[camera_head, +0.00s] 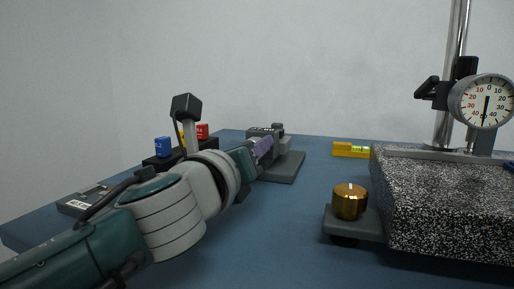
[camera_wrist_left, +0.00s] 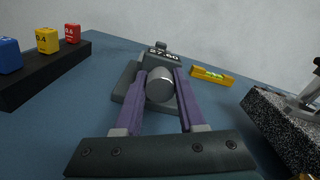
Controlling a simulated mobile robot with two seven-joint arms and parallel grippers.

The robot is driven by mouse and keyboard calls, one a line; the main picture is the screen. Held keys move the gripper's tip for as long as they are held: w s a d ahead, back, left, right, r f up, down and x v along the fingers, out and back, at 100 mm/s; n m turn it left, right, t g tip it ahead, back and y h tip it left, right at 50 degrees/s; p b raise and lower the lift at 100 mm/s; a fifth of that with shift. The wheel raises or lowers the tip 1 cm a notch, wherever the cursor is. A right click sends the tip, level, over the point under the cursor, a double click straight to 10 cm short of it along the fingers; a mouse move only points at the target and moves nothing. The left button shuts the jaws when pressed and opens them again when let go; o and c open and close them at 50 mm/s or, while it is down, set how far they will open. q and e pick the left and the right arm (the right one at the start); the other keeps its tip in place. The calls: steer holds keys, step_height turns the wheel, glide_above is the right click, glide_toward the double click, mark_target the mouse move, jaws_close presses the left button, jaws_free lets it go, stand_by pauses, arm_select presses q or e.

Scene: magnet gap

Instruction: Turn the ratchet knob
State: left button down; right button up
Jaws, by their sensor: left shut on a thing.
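The ratchet knob (camera_wrist_left: 159,90) is a round silver-grey end facing the left wrist camera. It belongs to a grey micrometer (camera_wrist_left: 158,58) with a display that seems to read 27.60. The micrometer (camera_head: 262,132) stands on a dark grey base (camera_head: 284,167) towards the back of the table in the head view. My left gripper (camera_wrist_left: 161,76) has its purple fingers on either side of the knob, shut on it. In the head view the left gripper (camera_head: 263,149) reaches the micrometer's near end and hides the knob. My right gripper is not in view.
A black rack (camera_wrist_left: 40,75) with blue, yellow and red blocks stands left. A yellow level (camera_head: 351,149) lies behind. At right are a speckled granite plate (camera_head: 440,200), a dial gauge (camera_head: 487,102) on a post, and a brass knob (camera_head: 350,201). Blue table between is clear.

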arm_select(q)
steer(key=shift+n, duration=0.4)
steer(key=c, duration=0.5)
jaws_free()
steer(key=shift+s+r, duration=0.1)
steer(key=shift+s, duration=0.05)
steer(key=p+v, duration=0.3)
steer(key=v, duration=0.5)
steer(key=shift+s+a, duration=0.3)
steer(key=shift+s, duration=0.5)
